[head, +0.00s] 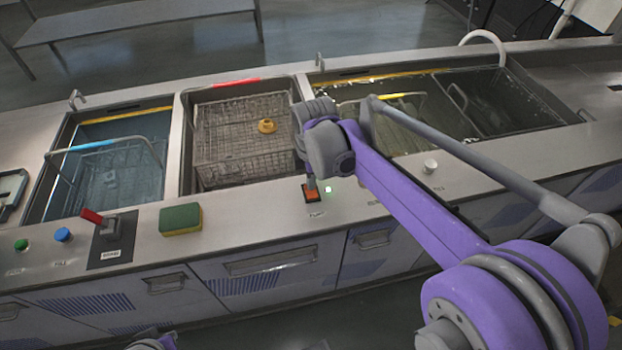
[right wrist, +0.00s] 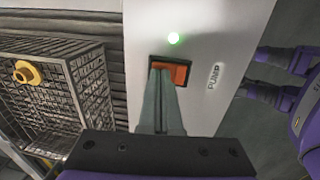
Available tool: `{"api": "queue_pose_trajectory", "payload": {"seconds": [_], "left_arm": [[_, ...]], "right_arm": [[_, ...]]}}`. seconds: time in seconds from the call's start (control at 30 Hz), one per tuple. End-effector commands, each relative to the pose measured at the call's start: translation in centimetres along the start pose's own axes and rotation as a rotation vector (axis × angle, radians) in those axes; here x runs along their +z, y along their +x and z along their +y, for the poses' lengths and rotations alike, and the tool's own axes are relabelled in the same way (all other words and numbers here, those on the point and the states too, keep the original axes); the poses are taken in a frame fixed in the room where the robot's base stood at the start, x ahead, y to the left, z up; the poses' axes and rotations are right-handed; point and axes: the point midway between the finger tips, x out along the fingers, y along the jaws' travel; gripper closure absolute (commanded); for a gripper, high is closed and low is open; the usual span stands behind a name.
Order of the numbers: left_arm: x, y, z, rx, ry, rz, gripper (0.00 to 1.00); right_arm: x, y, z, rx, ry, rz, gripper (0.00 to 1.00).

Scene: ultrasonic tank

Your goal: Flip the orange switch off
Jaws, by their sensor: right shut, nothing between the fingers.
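The orange switch (head: 311,193) sits on the front ledge of the tank counter, and it also shows in the right wrist view (right wrist: 179,74). A green light (head: 328,189) glows beside it, and a PUMP label (right wrist: 214,76) is next to it. My right gripper (head: 311,184) points down at the switch with its fingers shut and empty. In the right wrist view the fingertips (right wrist: 158,68) overlap one side of the switch and hide part of it. I cannot tell whether they touch it. My left gripper is not clearly seen.
A wire basket (head: 240,130) with a yellow part (head: 267,126) is behind the switch. A green sponge (head: 180,219), a red lever (head: 92,216) and a blue knob (head: 63,234) are to the left. A white knob (head: 430,166) is to the right.

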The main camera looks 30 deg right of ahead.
Motion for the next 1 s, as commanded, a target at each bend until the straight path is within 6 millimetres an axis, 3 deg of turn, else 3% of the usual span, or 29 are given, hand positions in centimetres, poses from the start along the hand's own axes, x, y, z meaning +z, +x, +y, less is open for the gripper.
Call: {"api": "queue_pose_trajectory", "payload": {"seconds": [1.0], "left_arm": [[-0.2, -0.2, 0.0, 0.000, 0.000, 0.001, 1.00]], "right_arm": [[0.0, 0.1, -1.5, -0.004, 0.000, 0.000, 1.00]]}}
